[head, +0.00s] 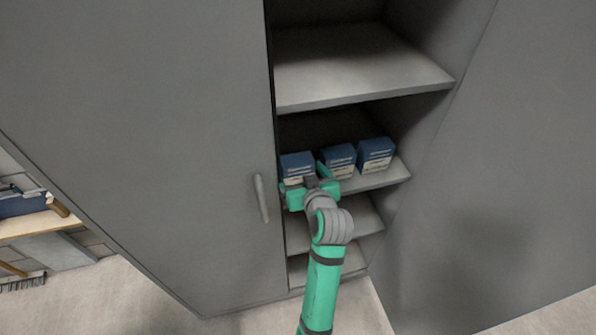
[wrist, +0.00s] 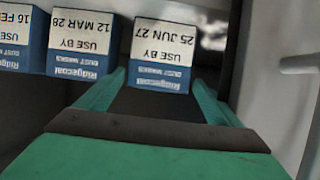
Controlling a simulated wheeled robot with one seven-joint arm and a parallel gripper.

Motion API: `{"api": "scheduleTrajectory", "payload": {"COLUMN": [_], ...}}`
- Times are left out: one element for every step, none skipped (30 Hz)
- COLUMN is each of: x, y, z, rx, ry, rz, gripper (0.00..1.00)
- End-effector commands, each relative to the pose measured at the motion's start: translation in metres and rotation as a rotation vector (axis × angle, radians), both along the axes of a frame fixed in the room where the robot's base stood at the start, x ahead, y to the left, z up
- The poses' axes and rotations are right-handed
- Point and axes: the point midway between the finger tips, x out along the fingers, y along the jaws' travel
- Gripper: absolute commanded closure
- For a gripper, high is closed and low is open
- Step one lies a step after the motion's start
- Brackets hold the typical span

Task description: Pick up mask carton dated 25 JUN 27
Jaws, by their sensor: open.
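The mask carton dated 25 JUN 27 (wrist: 162,52) is a blue and white box, upside down in the wrist view. It is the leftmost carton (head: 297,162) on the shelf in the head view, its lower part partly hidden by my gripper. My gripper (head: 304,179) is open in front of it. In the wrist view its green fingers point at the carton, one towards each side, with a gap between them. Whether the fingertips reach past the carton's front face is hard to tell. The carton stands on the shelf.
A similar carton dated 12 MAR 28 (wrist: 79,42) stands close beside it, and another, reading 16 FE (wrist: 15,38), stands beyond. The shelf (head: 385,177) is inside a grey cabinet, under a higher shelf (head: 360,75). A closed door with a handle (head: 261,198) is at the left.

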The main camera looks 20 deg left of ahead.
Motion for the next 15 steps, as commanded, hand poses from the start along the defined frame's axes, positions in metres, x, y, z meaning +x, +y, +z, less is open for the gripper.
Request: {"api": "scheduleTrajectory", "payload": {"x": [0.003, 0.005, 0.008, 0.012, 0.016, 0.020, 0.024, 0.027, 0.031, 0.034, 0.036, 0.038, 0.039, 0.040, 0.041], "y": [0.002, 0.003, 0.005, 0.007, 0.008, 0.011, 0.013, 0.015, 0.017, 0.019, 0.021, 0.022, 0.023, 0.023, 0.024], "z": [-0.001, -0.003, -0.004, -0.006, -0.008, -0.010, -0.012, -0.014, -0.015, -0.017, -0.017, -0.019, -0.020, -0.020, -0.020], "rx": [0.000, 0.000, -0.001, 0.000, -0.001, -0.001, -0.002, -0.001, -0.001, -0.001, -0.001, -0.001, -0.001, -0.001, 0.000], "ry": [0.001, 0.001, 0.002, 0.001, 0.001, 0.002, 0.002, 0.002, 0.001, 0.001, 0.001, 0.001, 0.001, 0.001, 0.000], "rz": [0.001, 0.001, 0.001, 0.001, 0.000, 0.000, 0.000, 0.000, 0.000, 0.000, 0.000, 0.000, -0.001, -0.001, -0.001], "gripper": [0.12, 0.12, 0.12, 0.12, 0.12, 0.12, 0.12, 0.12, 0.12, 0.12, 0.12, 0.12, 0.12, 0.12, 0.12]}}
